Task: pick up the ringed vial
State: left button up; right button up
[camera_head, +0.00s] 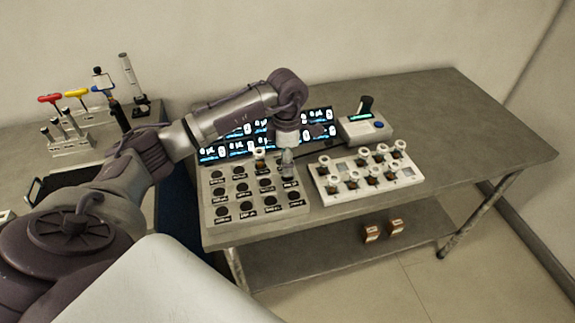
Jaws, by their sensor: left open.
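A small amber vial (260,165) with a white ring-like top stands in the back row of the grey rack (256,220). Several similar vials with white tops (381,150) stand in the white rack (329,190) to the right. I cannot tell from this view which of them the task calls ringed. My left gripper (287,170) points down over the back right part of the grey rack, just right of the amber vial. It is small in this view, its fingers look empty, and it hides part of the rack. My right gripper is out of view.
Lit display panels (235,143) stand behind the grey rack. A white instrument with a blue button (379,124) stands behind the white rack. The right side of the table (470,135) is clear. Coloured-handled tools (68,132) stand on the left bench. Two small boxes (371,233) sit on the lower shelf.

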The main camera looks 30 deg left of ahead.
pick_arm(q)
jog(key=shift+f, duration=0.65)
grip_shut()
jog(key=shift+r, duration=0.1)
